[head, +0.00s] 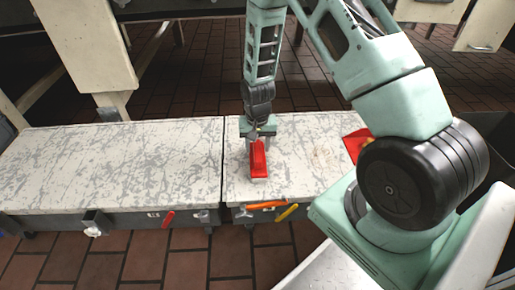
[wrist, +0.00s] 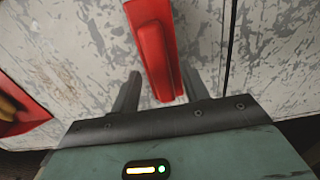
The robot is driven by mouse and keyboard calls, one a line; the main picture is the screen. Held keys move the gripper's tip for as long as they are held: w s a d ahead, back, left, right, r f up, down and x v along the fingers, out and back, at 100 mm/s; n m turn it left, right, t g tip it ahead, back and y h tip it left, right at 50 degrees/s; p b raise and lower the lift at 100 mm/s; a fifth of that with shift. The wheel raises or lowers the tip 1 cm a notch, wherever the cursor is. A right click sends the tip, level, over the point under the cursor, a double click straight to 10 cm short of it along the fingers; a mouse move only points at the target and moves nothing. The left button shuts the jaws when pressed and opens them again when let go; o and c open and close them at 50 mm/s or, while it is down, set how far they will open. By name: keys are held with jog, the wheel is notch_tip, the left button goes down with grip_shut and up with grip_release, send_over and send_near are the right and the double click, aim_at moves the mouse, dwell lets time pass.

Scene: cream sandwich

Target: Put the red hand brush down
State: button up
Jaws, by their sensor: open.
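The red hand brush (head: 258,160) lies on the worn white worktop (head: 310,185), just right of the seam between two sections. My gripper (head: 257,133) is above the far end of the brush. In the wrist view, the red brush (wrist: 156,45) runs between the two dark fingers of my gripper (wrist: 160,92). The fingers are apart, with a visible gap to the brush on both sides. Its bristles are not clearly visible.
A red object (head: 355,143), perhaps a dustpan, lies at the right of the worktop, partly behind my arm. Orange (head: 265,205) and yellow (head: 287,212) handles are at the front edge. The left worktop section (head: 110,165) is clear.

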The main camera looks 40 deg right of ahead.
notch_tip(320, 180, up, 9)
jog(key=p, duration=0.3)
jog(key=s+a+r+n+y, duration=0.1)
jog(key=s+a+r+n, duration=0.2)
jog(key=a+r, duration=0.4)
jog(key=s+a+r+n, duration=0.3)
jog(key=a+r, duration=0.2)
jog(key=a, duration=0.4)
jog(key=s+a+r+n, duration=0.4)
jog(key=s, duration=0.5)
jog(key=s+a+r+n, duration=0.4)
jog(key=s, duration=0.5)
jog(key=shift+s+a+r, duration=0.15)
jog(key=shift+a+r, duration=0.05)
jog(key=shift+r, duration=0.2)
notch_tip(320, 180, up, 32)
jog(key=p, duration=3.2)
jog(key=shift+f, duration=0.15)
